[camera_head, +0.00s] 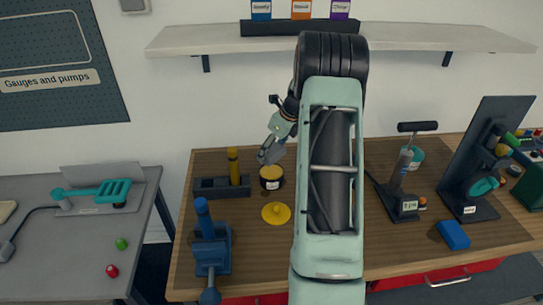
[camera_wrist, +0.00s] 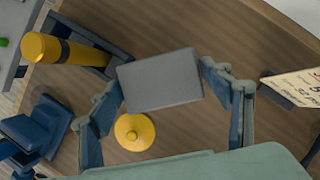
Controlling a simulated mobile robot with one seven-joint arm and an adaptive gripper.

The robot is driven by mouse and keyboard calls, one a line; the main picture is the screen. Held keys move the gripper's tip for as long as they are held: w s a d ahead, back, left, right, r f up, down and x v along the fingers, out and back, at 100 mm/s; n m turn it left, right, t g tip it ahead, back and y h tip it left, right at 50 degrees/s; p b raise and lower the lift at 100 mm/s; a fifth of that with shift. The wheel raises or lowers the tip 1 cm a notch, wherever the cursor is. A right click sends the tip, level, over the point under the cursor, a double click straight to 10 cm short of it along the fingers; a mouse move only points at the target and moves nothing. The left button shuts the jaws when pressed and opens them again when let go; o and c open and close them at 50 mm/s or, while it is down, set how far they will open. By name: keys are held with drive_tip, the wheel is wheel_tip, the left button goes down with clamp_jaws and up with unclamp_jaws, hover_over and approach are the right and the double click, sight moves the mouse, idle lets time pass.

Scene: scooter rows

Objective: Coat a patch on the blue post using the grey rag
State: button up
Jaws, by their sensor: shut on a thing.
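My gripper (camera_wrist: 160,80) is shut on the grey rag (camera_wrist: 165,88), a flat grey block shape between its fingertips in the wrist view. Whether the rag touches the pot cannot be told; the wrist view does not show the pot, and the rag covers the spot below. The blue post (camera_head: 203,217) stands upright in a blue vise (camera_head: 218,248) at the table's front left, apart from my gripper. No coated patch is visible on it.
A yellow post (camera_head: 233,166) stands in a dark holder (camera_head: 209,188) left of the pot. A yellow lid (camera_head: 276,213) lies in front. A pump (camera_head: 404,185), a blue block (camera_head: 453,235) and a dark stand (camera_head: 480,165) are at right. Bare wood (camera_head: 250,250) shows right of the vise.

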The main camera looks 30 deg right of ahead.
sight(269, 170)
drive_tip(key=shift+s+f+b, duration=0.1)
drive_tip(key=shift+f+b, duration=2)
drive_tip(key=shift+f, duration=0.8)
drive_tip(key=shift+f, duration=0.6)
drive_tip(key=shift+r+p, duration=2.45)
drive_tip(key=shift+r, duration=1.15)
drive_tip(key=shift+f, duration=0.1)
